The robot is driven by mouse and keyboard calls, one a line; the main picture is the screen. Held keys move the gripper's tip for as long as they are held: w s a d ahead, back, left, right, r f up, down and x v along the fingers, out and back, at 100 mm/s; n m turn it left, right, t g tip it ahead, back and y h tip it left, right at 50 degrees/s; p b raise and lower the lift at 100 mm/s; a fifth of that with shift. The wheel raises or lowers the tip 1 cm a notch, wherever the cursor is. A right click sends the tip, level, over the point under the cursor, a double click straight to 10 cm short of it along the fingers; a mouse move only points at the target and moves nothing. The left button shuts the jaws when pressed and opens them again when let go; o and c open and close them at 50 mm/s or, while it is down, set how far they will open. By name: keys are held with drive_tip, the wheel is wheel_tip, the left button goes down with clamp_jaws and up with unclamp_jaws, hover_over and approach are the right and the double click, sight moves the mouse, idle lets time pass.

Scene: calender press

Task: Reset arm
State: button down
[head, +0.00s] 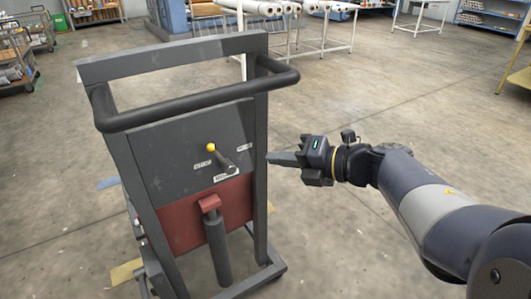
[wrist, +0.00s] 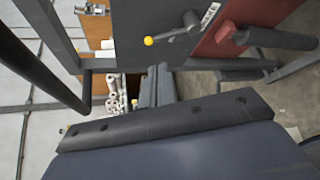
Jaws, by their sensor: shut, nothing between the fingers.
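My gripper (head: 271,158) is shut and empty. It points left, with its tips close to the right post of the dark grey wheeled frame (head: 262,130) in the head view; I cannot tell if they touch. In the wrist view the fingers (wrist: 155,80) lie together, pointing up the picture. My arm (head: 420,190) reaches in from the right. A lever with a yellow knob (head: 211,147) sits on the frame's grey panel (head: 170,150), left of my gripper. The knob also shows in the wrist view (wrist: 149,41), apart from the fingers.
The frame has a black handlebar (head: 190,103) and a red lower panel (head: 180,220) with a red-topped post (head: 210,203). White rolls on a rack (head: 290,8) stand behind. A shelf cart (head: 15,60) stands far left. The floor behind my arm is clear.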

drive_tip(key=shift+s+d+r, duration=0.1)
drive_tip(key=shift+s+d, duration=0.05)
drive_tip(key=shift+d, duration=0.2)
